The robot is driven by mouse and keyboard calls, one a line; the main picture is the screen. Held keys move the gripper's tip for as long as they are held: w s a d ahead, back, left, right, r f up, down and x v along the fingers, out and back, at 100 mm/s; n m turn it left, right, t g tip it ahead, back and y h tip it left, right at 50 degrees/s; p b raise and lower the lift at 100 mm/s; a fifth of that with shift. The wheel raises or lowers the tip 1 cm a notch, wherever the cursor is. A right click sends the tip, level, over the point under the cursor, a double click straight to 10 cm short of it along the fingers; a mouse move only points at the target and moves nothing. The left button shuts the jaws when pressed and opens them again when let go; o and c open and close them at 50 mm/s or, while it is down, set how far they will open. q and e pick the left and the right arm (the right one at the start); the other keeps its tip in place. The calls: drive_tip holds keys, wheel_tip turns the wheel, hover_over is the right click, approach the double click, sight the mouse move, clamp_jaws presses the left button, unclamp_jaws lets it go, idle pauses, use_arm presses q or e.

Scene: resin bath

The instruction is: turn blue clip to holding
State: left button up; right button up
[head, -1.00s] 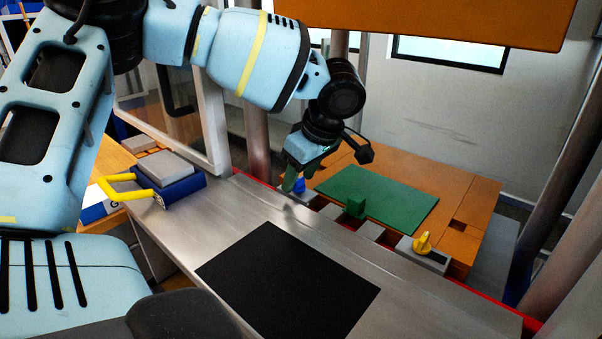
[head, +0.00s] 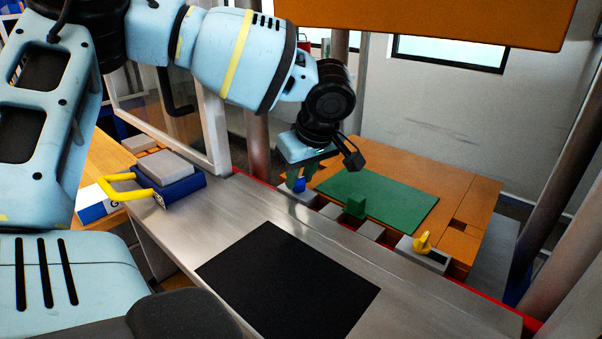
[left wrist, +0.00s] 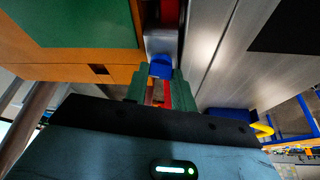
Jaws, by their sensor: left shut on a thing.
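The blue clip (head: 299,185) sits on a small grey block at the far edge of the metal counter, left of the green clip. In the left wrist view the blue clip (left wrist: 161,68) shows at the ends of the green fingers. My left gripper (head: 300,180) points down over it and is shut on it, with a finger on either side. The fingers hide part of the clip, and I cannot tell its exact angle. My right gripper is in no view.
A green clip (head: 355,207) and a yellow clip (head: 422,242) stand further right along the same edge. A green sheet (head: 385,197) lies on the orange platform (head: 470,205) behind. A blue box with a yellow handle (head: 180,187) is at left. The black mat (head: 285,285) is bare.

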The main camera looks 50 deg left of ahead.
use_arm(q)
drive_tip(key=m+t, duration=0.1)
drive_tip(key=m, duration=0.2)
drive_tip(key=shift+s+m+h, duration=0.15)
drive_tip(key=shift+m+h, duration=0.25)
drive_tip(key=m+t+p, duration=0.1)
drive_tip(key=m, duration=0.1)
drive_tip(key=shift+a+r+m+h, duration=0.1)
drive_tip(key=shift+m+h, duration=0.2)
drive_tip(key=m+t+h+p, duration=0.1)
drive_tip(key=m, duration=0.4)
drive_tip(key=shift+s+a+p, duration=0.1)
drive_tip(key=shift+p, duration=0.2)
drive_tip(key=shift+a+m+t+h+p, duration=0.1)
drive_tip(key=shift+m+t+h+p, duration=0.25)
drive_tip(key=shift+m, duration=0.55)
drive_tip(key=shift+m+t+h+p, duration=0.1)
drive_tip(key=shift+m+h, duration=0.45)
drive_tip(key=shift+m, duration=0.35)
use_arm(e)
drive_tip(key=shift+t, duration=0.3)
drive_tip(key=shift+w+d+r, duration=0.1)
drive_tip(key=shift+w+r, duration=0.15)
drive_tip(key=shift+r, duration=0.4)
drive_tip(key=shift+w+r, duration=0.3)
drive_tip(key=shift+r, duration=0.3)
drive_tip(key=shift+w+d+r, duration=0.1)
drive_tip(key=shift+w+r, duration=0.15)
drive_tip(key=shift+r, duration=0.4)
